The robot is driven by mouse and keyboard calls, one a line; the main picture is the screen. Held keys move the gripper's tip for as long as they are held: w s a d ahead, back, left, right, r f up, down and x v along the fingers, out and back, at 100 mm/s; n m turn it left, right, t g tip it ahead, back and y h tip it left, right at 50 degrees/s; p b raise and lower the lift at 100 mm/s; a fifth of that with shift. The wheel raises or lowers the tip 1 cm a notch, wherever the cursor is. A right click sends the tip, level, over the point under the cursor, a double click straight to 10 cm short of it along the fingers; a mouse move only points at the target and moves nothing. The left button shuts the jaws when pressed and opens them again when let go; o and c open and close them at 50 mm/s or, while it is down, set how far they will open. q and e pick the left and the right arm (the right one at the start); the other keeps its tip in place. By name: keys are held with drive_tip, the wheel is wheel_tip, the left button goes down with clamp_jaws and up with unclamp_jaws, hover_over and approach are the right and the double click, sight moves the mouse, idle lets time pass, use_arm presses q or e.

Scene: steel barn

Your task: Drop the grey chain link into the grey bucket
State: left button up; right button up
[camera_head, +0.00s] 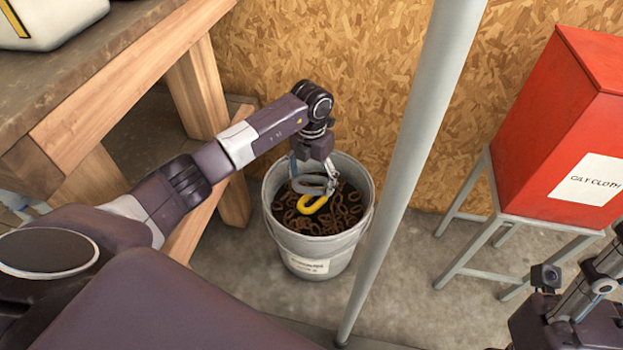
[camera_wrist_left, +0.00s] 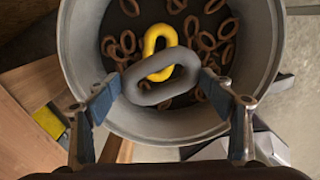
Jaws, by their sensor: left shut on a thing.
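The grey chain link (camera_head: 311,186) is a thick oval ring. My left gripper (camera_head: 312,172) is shut on it, over the opening of the grey bucket (camera_head: 322,262). In the left wrist view, the link (camera_wrist_left: 148,92) lies between the two fingertips, tilted, with the bucket wall (camera_wrist_left: 82,50) around it. A yellow link or hook (camera_head: 314,204) shows right by the grey link. In the left wrist view, the yellow piece (camera_wrist_left: 160,38) partly shows through the grey link's hole. I cannot tell whether the two are joined. Part of my right arm shows at lower right; its fingers are not clear.
Several rusty brown links (camera_head: 345,210) lie in the bucket. A grey pole (camera_head: 405,170) stands close to its right. A wooden bench (camera_head: 125,85) is on the left. A red box (camera_head: 565,130) on a metal stand is on the right. Bare floor lies between pole and stand.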

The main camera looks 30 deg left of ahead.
use_arm(q)
drive_tip(key=shift+w, duration=0.1)
drive_tip(key=o, duration=1.3)
drive_tip(key=shift+r, duration=0.1)
drive_tip(key=shift+c, duration=0.2)
drive_tip(key=shift+o, duration=0.5)
wheel_tip(320, 180, up, 12)
